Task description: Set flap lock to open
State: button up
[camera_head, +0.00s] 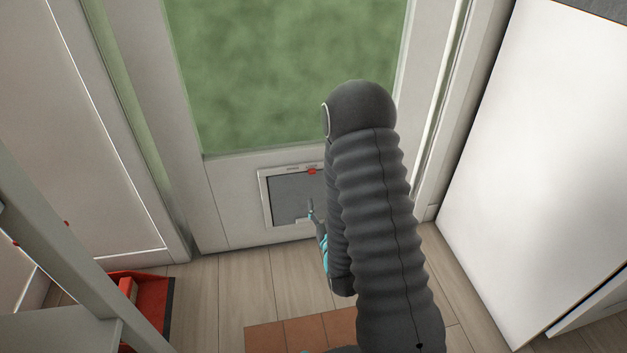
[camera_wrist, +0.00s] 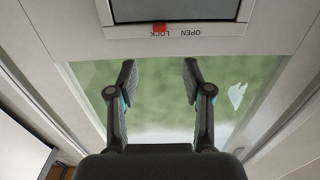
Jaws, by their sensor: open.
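The pet flap (camera_head: 290,190) is a grey panel in a white frame, low in the door, and its panel also shows at the top of the wrist view (camera_wrist: 175,10). Its red lock slider (camera_head: 312,171) sits on the upper frame bar, at the LOCK label; the wrist view shows this slider (camera_wrist: 160,28) upside down, with OPEN to the right of LOCK. My gripper (camera_wrist: 158,75) is open and empty, fingers apart, clear of the slider. In the head view my gripper (camera_head: 311,208) is in front of the flap, and my arm hides the flap's right part.
The door's glass pane (camera_head: 285,70) is above the flap. A red tray (camera_head: 150,290) stands on the floor at left. A terracotta mat (camera_head: 300,335) lies in front, partly behind my arm. A white cabinet (camera_head: 550,150) stands at right. Wooden floor is free before the door.

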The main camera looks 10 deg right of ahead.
aim_at(313, 172)
jog(key=w+b, duration=0.1)
jog(key=w, duration=1.1)
jog(key=shift+w+b, duration=0.25)
jog(key=shift+b, duration=0.15)
grip_shut()
